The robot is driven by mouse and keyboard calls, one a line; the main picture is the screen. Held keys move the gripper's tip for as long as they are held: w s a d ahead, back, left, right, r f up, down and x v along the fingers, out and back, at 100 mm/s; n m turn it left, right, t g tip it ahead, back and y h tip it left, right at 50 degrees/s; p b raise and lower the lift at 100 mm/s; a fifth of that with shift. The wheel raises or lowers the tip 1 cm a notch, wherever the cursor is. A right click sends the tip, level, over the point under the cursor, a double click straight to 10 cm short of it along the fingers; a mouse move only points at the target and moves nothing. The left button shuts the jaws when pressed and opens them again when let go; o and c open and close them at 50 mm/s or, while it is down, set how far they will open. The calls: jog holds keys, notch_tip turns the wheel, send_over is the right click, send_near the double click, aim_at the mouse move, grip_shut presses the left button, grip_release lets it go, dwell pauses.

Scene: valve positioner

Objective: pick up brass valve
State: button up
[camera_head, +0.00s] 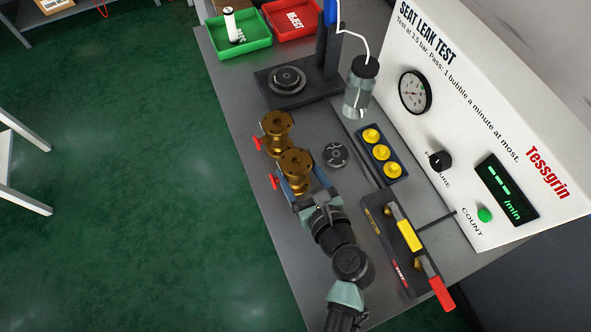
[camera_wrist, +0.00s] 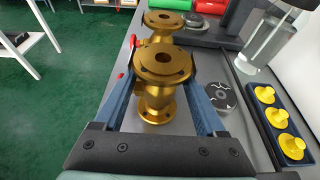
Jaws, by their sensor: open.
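Two flanged brass valves with red handles stand upright on the grey bench. The nearer brass valve (camera_head: 296,160) also shows large in the wrist view (camera_wrist: 165,64). The farther brass valve (camera_head: 277,124) is just behind it and shows at the top of the wrist view (camera_wrist: 164,20). My gripper (camera_head: 302,182) is open, with its blue fingers on either side of the nearer valve's body, below its top flange. In the wrist view my gripper (camera_wrist: 162,84) has the valve between its fingers; I cannot tell whether either finger touches it. The lower body is partly hidden in the head view.
A dark round disc (camera_head: 336,154) and a tray of yellow cups (camera_head: 382,153) lie to the right. The test stand (camera_head: 289,82), green bin (camera_head: 240,38) and red bin (camera_head: 291,20) are behind. The leak-test panel (camera_head: 470,110) bounds the right.

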aim_at(291, 156)
jog(key=x, duration=0.5)
jog(key=shift+w+r, duration=0.1)
jog(key=shift+r, duration=0.05)
grip_shut()
jog(key=shift+w+r, duration=0.15)
jog(key=shift+r, duration=0.15)
